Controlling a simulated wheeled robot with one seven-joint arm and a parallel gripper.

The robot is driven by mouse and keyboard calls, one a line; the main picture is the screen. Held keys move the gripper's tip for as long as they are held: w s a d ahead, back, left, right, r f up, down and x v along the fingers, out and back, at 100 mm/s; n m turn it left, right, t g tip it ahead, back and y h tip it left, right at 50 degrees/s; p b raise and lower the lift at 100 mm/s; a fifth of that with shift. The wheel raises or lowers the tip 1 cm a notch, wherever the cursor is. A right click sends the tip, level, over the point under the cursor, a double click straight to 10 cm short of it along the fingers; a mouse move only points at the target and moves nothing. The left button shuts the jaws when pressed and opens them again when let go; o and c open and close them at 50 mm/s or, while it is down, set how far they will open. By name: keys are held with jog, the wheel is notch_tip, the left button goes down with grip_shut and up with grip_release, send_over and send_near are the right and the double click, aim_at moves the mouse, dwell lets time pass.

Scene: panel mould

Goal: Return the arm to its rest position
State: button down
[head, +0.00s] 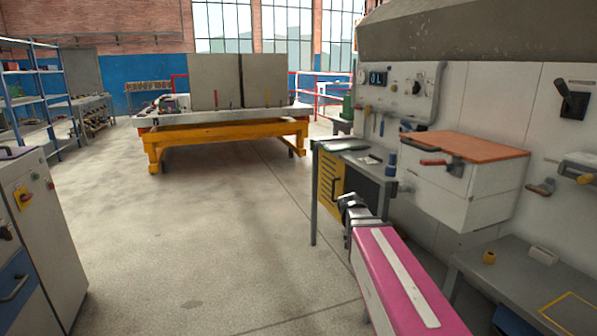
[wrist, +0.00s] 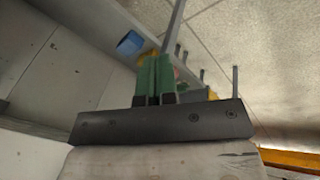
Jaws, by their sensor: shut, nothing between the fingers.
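My arm shows in the head view as a pink link with a pale strip, reaching up from the lower right. At its far end is my dark grey gripper (head: 346,201), beside the front of the grey workbench (head: 349,156). It is shut and holds nothing. Its fingertips are small and hard to make out there. The wrist view shows a dark bar with screws across the lower middle. Two green uprights with dark ends stand close together above it; I cannot tell whether they are part of my gripper.
A low grey table (head: 530,282) is at lower right, a grey cabinet (head: 38,225) at left. A yellow-orange stand (head: 226,141) carries grey panels farther back. The middle floor is clear.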

jog(key=s+a+f+n+g+y, duration=0.1)
jog(key=s+a+f+n+y, duration=0.1)
jog(key=s+f, duration=1)
jog(key=shift+a+f+n+y, duration=0.3)
jog(key=shift+a+f+y, duration=0.1)
jog(key=shift+a+y, duration=0.4)
